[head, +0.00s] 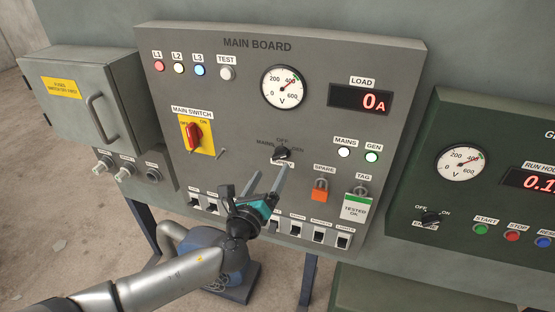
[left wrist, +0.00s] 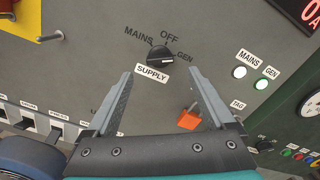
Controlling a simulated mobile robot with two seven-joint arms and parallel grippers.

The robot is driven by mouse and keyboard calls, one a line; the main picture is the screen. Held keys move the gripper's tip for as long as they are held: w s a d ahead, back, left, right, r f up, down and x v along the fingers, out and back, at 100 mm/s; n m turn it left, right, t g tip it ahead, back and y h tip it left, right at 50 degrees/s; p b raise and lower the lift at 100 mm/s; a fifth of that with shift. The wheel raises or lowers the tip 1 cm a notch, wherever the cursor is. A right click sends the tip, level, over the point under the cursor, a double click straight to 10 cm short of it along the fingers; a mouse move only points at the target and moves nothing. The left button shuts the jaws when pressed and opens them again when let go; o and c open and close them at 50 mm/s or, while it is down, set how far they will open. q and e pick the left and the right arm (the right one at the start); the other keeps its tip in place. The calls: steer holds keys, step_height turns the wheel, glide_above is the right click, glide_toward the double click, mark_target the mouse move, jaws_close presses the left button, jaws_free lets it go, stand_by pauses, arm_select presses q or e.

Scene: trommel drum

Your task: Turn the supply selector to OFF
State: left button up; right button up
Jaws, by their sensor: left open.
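The black supply selector knob (head: 282,152) sits on the grey main board, with MAINS, OFF and GEN marked around it. In the left wrist view the knob (left wrist: 160,56) is near the top centre, and its pointer seems turned toward GEN. The SUPPLY label (left wrist: 152,73) is just below it. My left gripper (head: 267,178) is open and empty, its fingers reaching toward the board below the knob. In the left wrist view the fingers (left wrist: 160,73) are spread to either side, apart from the knob. My right gripper is in neither view.
The red main switch (head: 194,135) and a small peg are left of the selector. An orange padlock (head: 320,193) and a hanging tag (head: 356,206) are to its right. A row of breakers (head: 296,228) runs below. The generator panel (head: 410,190) stands at right.

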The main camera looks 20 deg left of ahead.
mark_target(279, 158)
arm_select(q)
steer(key=shift+w+d, duration=0.1)
steer(key=shift+w, duration=3.1)
steer(key=shift+c, duration=0.4)
steer(key=c, duration=1.3)
